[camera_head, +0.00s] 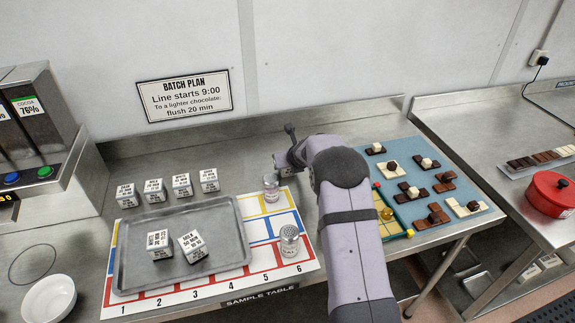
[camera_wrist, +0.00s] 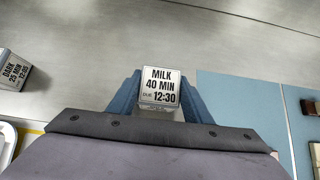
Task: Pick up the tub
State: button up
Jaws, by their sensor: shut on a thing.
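A small white-and-grey box-shaped tub labelled "MILK 40 MIN DUE 12:30" (camera_wrist: 160,84) sits between the blue fingers of my gripper (camera_wrist: 160,95) in the wrist view. The fingers are shut on its two sides, with the label facing up. In the head view my gripper (camera_head: 284,164) is over the back of the steel table, right of the sample mat, mostly hidden by my arm. Whether the held tub touches the table is unclear. Similar tubs stand in a row (camera_head: 182,184) behind the tray, and two (camera_head: 158,244) stand on it.
A grey tray (camera_head: 130,276) lies on the numbered sample mat (camera_head: 300,262). A glass jar (camera_head: 271,188) and a shaker (camera_head: 289,240) stand on the mat. A blue board (camera_head: 396,151) with chocolates lies right of my arm. In the wrist view a "DARK" tub (camera_wrist: 14,71) is at left.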

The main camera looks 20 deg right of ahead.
notch_tip(320, 180, up, 10)
jog(key=p, duration=0.4)
jog(key=a+r+n+y+b, duration=0.2)
jog(key=a+r+n, duration=0.1)
jog(key=a, duration=1.8)
jog(key=s+a+n+g+y, duration=0.5)
jog(key=s+a+n, duration=0.5)
jog(key=s+a, duration=0.2)
jog(key=shift+s+a+r+n+g+y, duration=0.15)
jog(key=shift+s+a+n+g+y, duration=0.2)
jog(key=shift+a+y, duration=0.45)
jog(key=shift+a, duration=0.1)
